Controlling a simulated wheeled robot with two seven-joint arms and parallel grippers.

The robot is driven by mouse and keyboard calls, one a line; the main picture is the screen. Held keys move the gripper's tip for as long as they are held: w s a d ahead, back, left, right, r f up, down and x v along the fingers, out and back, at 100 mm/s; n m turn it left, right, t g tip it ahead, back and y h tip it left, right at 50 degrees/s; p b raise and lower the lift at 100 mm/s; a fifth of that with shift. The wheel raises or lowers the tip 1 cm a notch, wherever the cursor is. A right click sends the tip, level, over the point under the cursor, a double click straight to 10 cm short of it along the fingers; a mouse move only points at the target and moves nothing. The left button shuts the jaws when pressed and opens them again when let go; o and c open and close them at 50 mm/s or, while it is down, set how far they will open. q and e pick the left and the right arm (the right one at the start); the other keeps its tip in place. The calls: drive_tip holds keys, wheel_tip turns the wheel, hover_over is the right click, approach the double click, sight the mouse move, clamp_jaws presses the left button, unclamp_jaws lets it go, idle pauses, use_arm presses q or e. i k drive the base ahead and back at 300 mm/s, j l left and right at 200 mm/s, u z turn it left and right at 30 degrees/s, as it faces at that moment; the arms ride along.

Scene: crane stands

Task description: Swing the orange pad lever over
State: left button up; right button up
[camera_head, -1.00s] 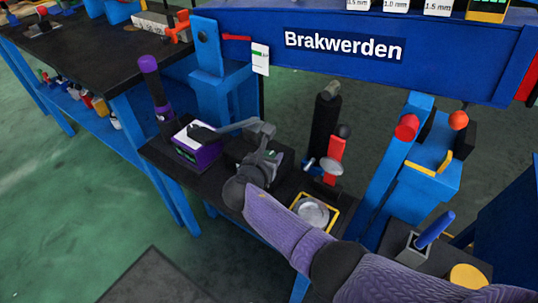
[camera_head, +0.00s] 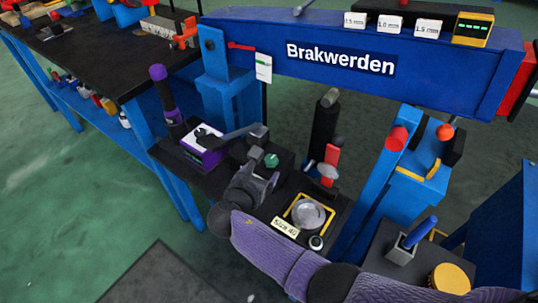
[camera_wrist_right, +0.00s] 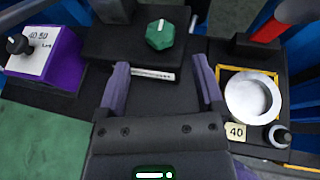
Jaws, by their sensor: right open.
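A small orange ball (camera_head: 445,132) sits by the blue stand at the right, above a yellow bar; I cannot tell for sure that it belongs to the pad lever. A red cylinder (camera_head: 397,138) tops the slanted blue post just left of it. An orange clamp-like piece (camera_head: 186,34) is at the back left. My right gripper (camera_head: 262,182) is open and empty over the dark lower bench, well left of the orange ball. In the wrist view its two fingers (camera_wrist_right: 161,84) point at a green knob (camera_wrist_right: 160,35), with a gap before it. My left gripper is not in view.
A purple box (camera_head: 202,147) with a dark lever stands left of my gripper. A round metal dish (camera_head: 308,214) in a yellow frame lies to its right. A blue beam (camera_head: 440,70) spans above. A blue-handled lever (camera_head: 420,232) stands at front right.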

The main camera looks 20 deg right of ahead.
sight(444, 132)
drive_tip(key=k+j, duration=0.8)
drive_tip(key=j, duration=0.15)
